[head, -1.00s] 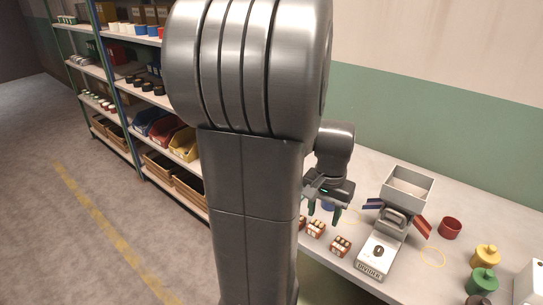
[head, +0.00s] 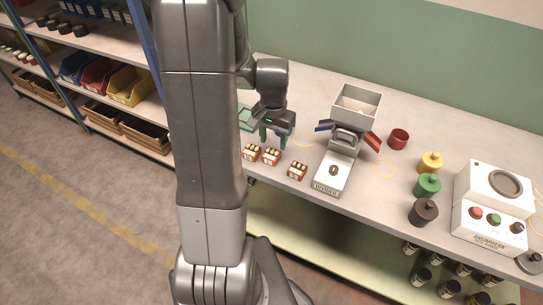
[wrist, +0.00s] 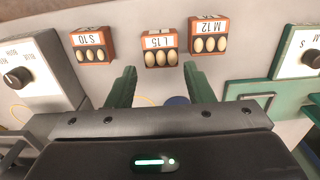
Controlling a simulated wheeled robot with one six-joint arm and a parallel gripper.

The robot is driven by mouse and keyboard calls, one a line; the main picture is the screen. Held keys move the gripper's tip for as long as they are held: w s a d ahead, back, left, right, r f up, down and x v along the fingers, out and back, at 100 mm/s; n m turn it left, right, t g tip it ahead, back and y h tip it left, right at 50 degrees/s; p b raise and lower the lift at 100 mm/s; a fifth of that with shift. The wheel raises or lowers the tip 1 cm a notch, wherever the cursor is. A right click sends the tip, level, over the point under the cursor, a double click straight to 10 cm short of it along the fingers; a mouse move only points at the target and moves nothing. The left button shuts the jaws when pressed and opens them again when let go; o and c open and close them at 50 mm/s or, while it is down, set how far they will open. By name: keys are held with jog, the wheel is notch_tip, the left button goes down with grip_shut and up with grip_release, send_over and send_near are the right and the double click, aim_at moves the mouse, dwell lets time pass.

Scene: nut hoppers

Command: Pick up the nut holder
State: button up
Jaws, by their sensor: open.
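Three small brown-orange boxes with white labels and pale round pieces stand in a row near the table's front edge. In the wrist view they read S 10 (wrist: 92,46), L 15 (wrist: 161,48) and M 12 (wrist: 208,37), with the labels upside down. In the head view they appear as a right box (head: 297,171), a middle box (head: 271,157) and a left box (head: 251,153). Which one is the nut holder, I cannot tell. My gripper (head: 274,143) is open and empty behind the row. Its green fingers (wrist: 160,68) point towards the middle box, apart from it.
A grey divider machine (head: 332,172) with a knob stands right of the boxes. A green device (wrist: 256,104) stands on their other side. A blue disc (wrist: 177,100) lies between my fingers in the wrist view. A red cup (head: 398,139) and a white button machine (head: 492,212) stand farther right.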

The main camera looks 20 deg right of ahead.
aim_at(272, 153)
jog(key=shift+s+a+f, duration=0.1)
jog(key=shift+a+f, duration=0.05)
jog(key=shift+f, duration=1.05)
jog(key=shift+a+f, duration=0.1)
jog(key=shift+f, duration=1.05)
jog(key=c, duration=0.6)
jog(key=shift+c, duration=0.2)
